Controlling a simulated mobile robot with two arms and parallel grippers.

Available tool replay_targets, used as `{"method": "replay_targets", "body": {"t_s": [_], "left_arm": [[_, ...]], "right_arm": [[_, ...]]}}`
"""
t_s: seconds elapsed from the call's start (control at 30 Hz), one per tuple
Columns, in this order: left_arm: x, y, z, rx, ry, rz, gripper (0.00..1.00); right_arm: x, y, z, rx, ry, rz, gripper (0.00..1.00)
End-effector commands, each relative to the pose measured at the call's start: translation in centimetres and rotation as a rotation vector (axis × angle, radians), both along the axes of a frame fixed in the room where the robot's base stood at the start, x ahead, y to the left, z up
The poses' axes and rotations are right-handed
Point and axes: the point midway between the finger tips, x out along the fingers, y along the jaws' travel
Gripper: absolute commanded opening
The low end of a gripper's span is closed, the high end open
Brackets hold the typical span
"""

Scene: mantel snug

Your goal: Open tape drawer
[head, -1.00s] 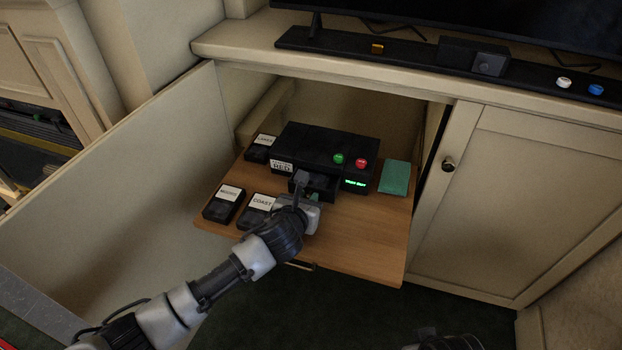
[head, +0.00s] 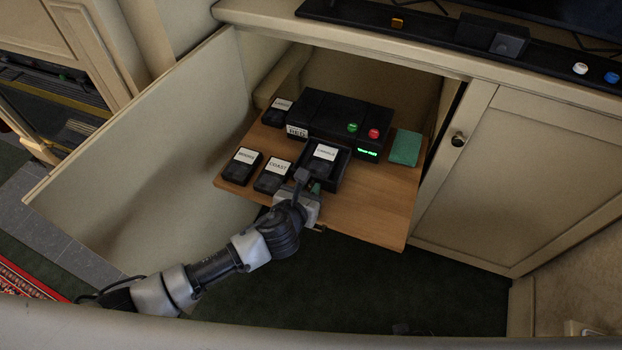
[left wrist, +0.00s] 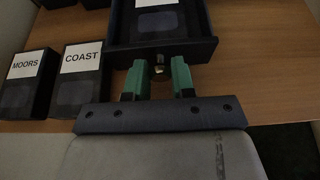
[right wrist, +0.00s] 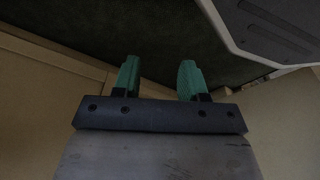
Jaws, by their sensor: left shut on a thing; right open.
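The tape deck (head: 330,112) is a black box with a green and a red button, standing on a wooden shelf (head: 385,205). Its tape drawer (head: 340,175) is slid out at the front, and a tape with a white label (head: 325,152) lies inside; I cannot read the label surely. My left gripper (head: 303,190) is at the drawer's front. In the left wrist view its green fingers close around the small round knob (left wrist: 158,68) on the drawer front (left wrist: 165,50). My right gripper (right wrist: 158,82) shows only in the right wrist view, open and empty, over dark carpet and cabinet wood.
Tapes marked MOORS (head: 242,166) and COAST (head: 273,177) lie left of the drawer, another (head: 278,110) behind them. A green cloth-like block (head: 405,147) lies at the right. The open cabinet door (head: 150,130) flanks the left; a shut door (head: 520,175) is at right.

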Motion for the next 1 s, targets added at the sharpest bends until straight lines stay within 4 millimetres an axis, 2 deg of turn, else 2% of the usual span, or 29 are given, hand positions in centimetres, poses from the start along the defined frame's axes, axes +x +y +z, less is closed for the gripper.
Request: {"method": "replay_targets", "body": {"t_s": [0.37,0.4,0.5,0.83,0.9,1.0], "left_arm": [[-0.2,0.1,-0.1,0.000,0.002,0.001,0.00],[-0.2,0.1,-0.1,0.000,0.002,0.001,0.31],[-0.2,0.1,-0.1,0.000,0.001,0.001,0.46],[-0.3,0.1,0.1,-0.001,0.000,-0.001,0.47],[-0.8,0.3,0.3,0.000,0.001,-0.001,0.47],[-2.1,0.7,0.9,0.000,0.001,-0.002,0.47]], "right_arm": [[-0.2,0.0,-0.3,-0.001,0.002,0.001,0.43],[-0.2,0.0,-0.3,-0.001,0.002,0.001,0.43],[-0.2,0.0,-0.3,-0.001,0.002,0.001,0.43],[-0.2,0.0,-0.2,0.000,0.001,0.000,0.43],[-0.2,0.0,-0.2,0.000,-0.003,0.001,0.43],[-1.4,-0.2,-1.5,-0.001,0.015,0.003,0.43]]}}
